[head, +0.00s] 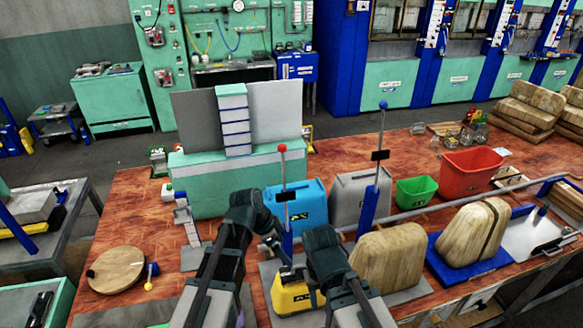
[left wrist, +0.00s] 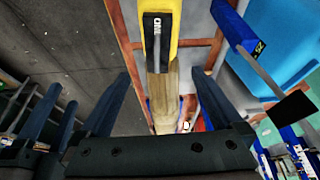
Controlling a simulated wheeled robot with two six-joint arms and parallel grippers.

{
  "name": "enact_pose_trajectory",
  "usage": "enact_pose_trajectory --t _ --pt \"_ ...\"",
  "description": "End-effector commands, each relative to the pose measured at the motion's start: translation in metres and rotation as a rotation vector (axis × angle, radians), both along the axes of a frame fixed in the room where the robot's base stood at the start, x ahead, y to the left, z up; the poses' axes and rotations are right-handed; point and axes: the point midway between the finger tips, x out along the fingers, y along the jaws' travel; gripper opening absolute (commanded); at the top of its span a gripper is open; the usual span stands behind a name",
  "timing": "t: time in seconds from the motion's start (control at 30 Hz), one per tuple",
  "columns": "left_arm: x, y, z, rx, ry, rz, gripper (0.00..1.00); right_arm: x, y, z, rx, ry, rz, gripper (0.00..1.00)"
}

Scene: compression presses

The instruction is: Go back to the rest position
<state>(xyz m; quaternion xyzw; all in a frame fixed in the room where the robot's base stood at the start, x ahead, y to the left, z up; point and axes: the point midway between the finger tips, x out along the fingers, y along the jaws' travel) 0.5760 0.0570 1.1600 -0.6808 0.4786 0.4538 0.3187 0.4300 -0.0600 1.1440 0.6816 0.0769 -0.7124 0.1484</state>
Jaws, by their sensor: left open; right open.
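My left gripper (head: 272,243) is in front of the blue container, at the middle of the table's front. In the left wrist view its two fingers (left wrist: 163,78) stand wide apart with nothing between them. My right gripper (head: 291,272) is close beside it, above or next to a yellow block with a dark top (head: 291,298); the arms partly hide this spot, and I cannot tell whether they touch.
A lever with a red knob (head: 282,148) and one with a blue knob (head: 383,104) rise from the table. A blue container (head: 310,205), grey container (head: 350,195), green bin (head: 416,192) and red bin (head: 470,172) stand behind. Wooden blocks (head: 392,256) are at right, a round board (head: 116,270) at left.

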Motion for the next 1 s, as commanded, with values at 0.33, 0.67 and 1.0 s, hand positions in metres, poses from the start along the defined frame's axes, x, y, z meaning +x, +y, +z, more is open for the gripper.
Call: enact_pose_trajectory --t 0.33,0.67,1.0 --pt "-0.069 -0.010 -0.088 0.151 0.187 0.309 1.00 0.000 0.000 -0.075 -0.001 -0.001 0.004 0.50" --pt "-0.138 0.000 -0.155 0.367 0.271 0.795 1.00 0.000 0.000 -0.139 -0.002 -0.002 0.010 0.50" --pt "-0.146 0.003 -0.159 0.401 0.265 0.898 1.00 0.000 0.000 -0.143 -0.002 -0.002 0.011 0.50"
